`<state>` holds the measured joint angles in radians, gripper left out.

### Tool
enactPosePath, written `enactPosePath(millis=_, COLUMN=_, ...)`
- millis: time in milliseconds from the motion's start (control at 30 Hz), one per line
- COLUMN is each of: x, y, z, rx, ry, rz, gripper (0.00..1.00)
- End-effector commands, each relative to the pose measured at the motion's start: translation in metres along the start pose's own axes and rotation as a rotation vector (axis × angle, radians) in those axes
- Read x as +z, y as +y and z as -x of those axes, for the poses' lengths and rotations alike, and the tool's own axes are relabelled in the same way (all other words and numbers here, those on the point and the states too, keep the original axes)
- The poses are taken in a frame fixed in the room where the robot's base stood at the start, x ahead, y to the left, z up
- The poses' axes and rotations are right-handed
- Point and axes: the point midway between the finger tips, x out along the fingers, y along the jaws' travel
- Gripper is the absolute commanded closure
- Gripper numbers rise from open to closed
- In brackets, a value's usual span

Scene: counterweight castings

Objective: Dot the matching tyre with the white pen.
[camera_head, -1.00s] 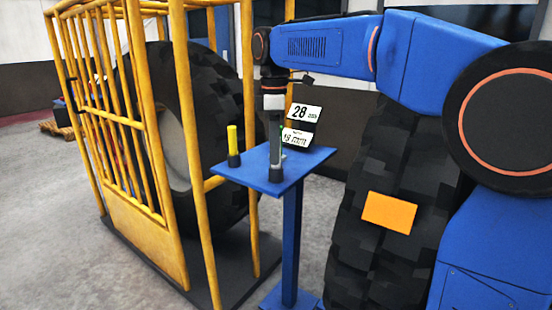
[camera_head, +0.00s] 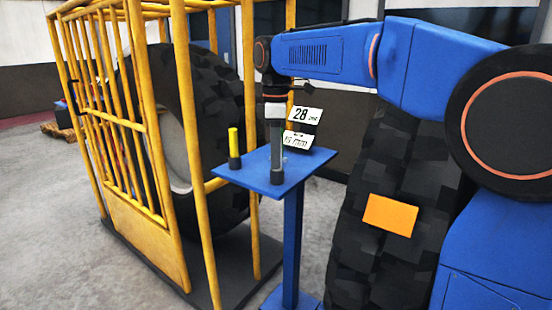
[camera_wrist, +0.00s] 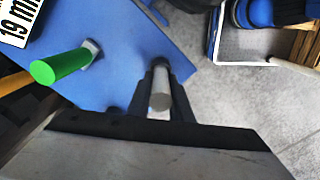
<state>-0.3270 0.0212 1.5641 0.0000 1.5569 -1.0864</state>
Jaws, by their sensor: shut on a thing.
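My gripper (camera_head: 275,112) points down over the small blue table. It is shut on an upright pale grey-white pen (camera_wrist: 160,98), whose dark foot appears at the tabletop; I cannot tell whether it touches. One large black tyre (camera_head: 205,105) stands upright inside the yellow cage. Another black tyre (camera_head: 352,235) stands at the right, partly hidden by my arm, with a blank-looking orange plate (camera_head: 390,214) on its tread. A white card (camera_head: 306,116) reads 28; a lower card (camera_head: 298,140), reading 19 mm in the wrist view, sits behind the table.
A yellow pen (camera_head: 234,143) stands left on the blue table (camera_head: 262,181). A green pen (camera_wrist: 62,65) stands close to my gripper in the wrist view. The yellow cage's bars (camera_head: 199,150) rise just left of the table. Grey floor (camera_head: 60,230) is clear at the left.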

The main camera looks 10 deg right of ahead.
Motion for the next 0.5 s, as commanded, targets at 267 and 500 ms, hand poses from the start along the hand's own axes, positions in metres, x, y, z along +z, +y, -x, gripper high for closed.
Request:
enactPosePath(millis=267, x=0.0, y=0.001, z=0.045, rx=0.002, ry=0.001, rz=0.0, gripper=0.94)
enactPosePath(millis=500, x=0.0, y=0.001, z=0.082, rx=0.002, ry=0.001, rz=0.0, gripper=0.94)
